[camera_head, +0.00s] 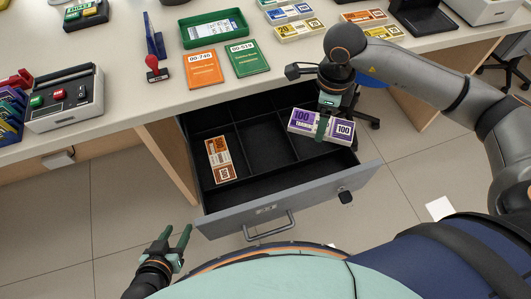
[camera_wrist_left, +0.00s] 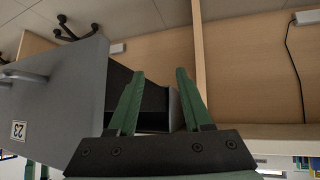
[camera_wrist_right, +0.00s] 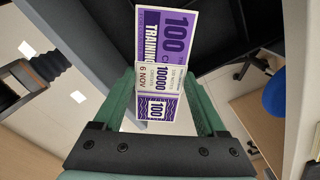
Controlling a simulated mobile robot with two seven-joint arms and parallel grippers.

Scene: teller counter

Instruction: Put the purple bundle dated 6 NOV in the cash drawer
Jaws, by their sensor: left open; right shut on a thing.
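The purple bundle (camera_head: 306,124), marked 100, has a pale band that reads 6 NOV in the right wrist view (camera_wrist_right: 160,78). My right gripper (camera_head: 323,127) is shut on it, with a finger on either side. It holds the bundle over the right part of the open cash drawer (camera_head: 265,212); the height above the drawer floor is hard to tell. The drawer has black compartments, and an orange bundle (camera_head: 219,158) lies in the left one. My left gripper (camera_head: 178,231) is open and empty, left of the drawer front; its fingers show in the left wrist view (camera_wrist_left: 158,88).
On the counter (camera_head: 190,108) above are a red stamp (camera_head: 155,69), orange and green booklets (camera_head: 204,69), a green tray (camera_head: 190,42) and several other bundles (camera_head: 300,28). A device with buttons (camera_head: 62,98) stands at left. The drawer's middle compartment (camera_head: 265,140) is empty.

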